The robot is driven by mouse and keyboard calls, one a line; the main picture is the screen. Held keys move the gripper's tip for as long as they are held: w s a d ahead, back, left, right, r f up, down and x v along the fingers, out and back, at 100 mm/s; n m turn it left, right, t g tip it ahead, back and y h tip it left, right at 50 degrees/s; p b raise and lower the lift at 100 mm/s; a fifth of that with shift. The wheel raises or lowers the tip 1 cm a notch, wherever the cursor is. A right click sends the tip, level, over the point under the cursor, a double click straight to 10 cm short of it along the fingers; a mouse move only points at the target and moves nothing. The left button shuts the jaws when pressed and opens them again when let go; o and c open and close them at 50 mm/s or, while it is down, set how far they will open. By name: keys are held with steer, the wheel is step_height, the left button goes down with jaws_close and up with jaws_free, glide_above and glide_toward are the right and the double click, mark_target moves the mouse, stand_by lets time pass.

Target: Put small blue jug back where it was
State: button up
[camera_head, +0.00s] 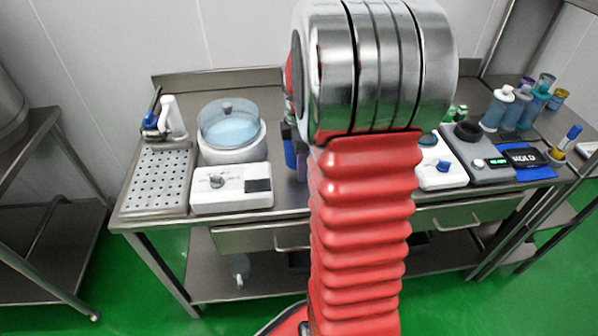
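My red and silver arm stands large in the middle of the view and hides much of the table. A narrow strip of a blue object (290,153) shows at the arm's left edge, at the middle of the table. It may be the small blue jug, but most of it is hidden. Grey and dark parts, likely of my wrist or gripper, show just above the blue object. The fingertips are hidden, so I cannot tell whether they are open or shut, or whether they touch the blue object.
The steel table (300,205) carries a perforated tray (158,180), white spray bottle (172,118), covered round bath (230,130) and white control box (232,190) on the left.

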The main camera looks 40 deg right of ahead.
steer(key=shift+f, duration=1.8)
steer(key=shift+f, duration=0.1)
steer(key=o, duration=1.5)
steer(key=r, duration=1.2)
steer(key=shift+s+a+r, duration=0.1)
steer(key=shift+s+a, duration=0.05)
steer(key=shift+s, duration=0.05)
steer(key=shift+a, duration=0.1)
